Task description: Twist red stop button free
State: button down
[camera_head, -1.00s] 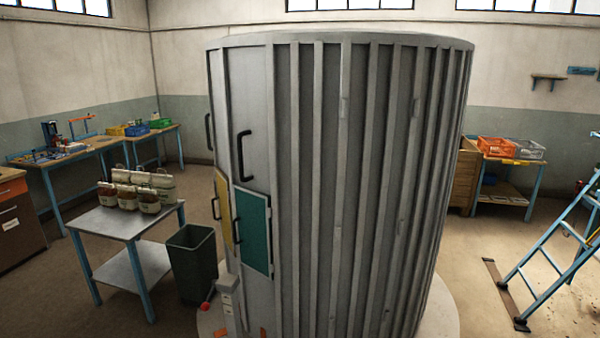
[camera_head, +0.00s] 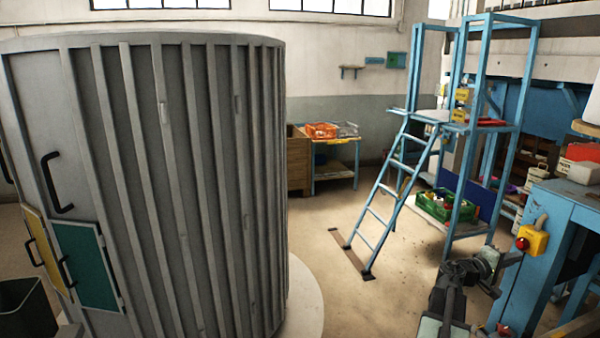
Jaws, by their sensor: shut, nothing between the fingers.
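The red stop button (camera_head: 522,244) sits on the left face of a yellow box (camera_head: 537,241) at the right of the head view. The box is fixed to the blue frame of a bench. My arm rises from the bottom right, and my gripper (camera_head: 511,260) is close below and left of the button. The gripper is small in view; it looks shut and empty. I cannot tell whether its fingertips touch the button.
A large grey ribbed cylinder (camera_head: 190,190) with doors fills the left. A blue ladder (camera_head: 388,200) leads to a blue platform frame (camera_head: 468,150), with a green crate (camera_head: 443,205) of items beneath. The blue bench (camera_head: 560,215) bounds the right. Floor is clear between cylinder and ladder.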

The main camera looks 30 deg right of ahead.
jog(key=d, duration=0.2)
jog(key=d+r+p, duration=0.1)
jog(key=d, duration=0.1)
jog(key=s+d, duration=0.1)
jog(key=d, duration=0.1)
jog(key=shift+d+r+p, duration=0.1)
jog(key=shift+r+p, duration=0.25)
dwell(0.4)
jog(key=shift+w+f, duration=0.1)
jog(key=shift+w, duration=0.2)
dwell(0.7)
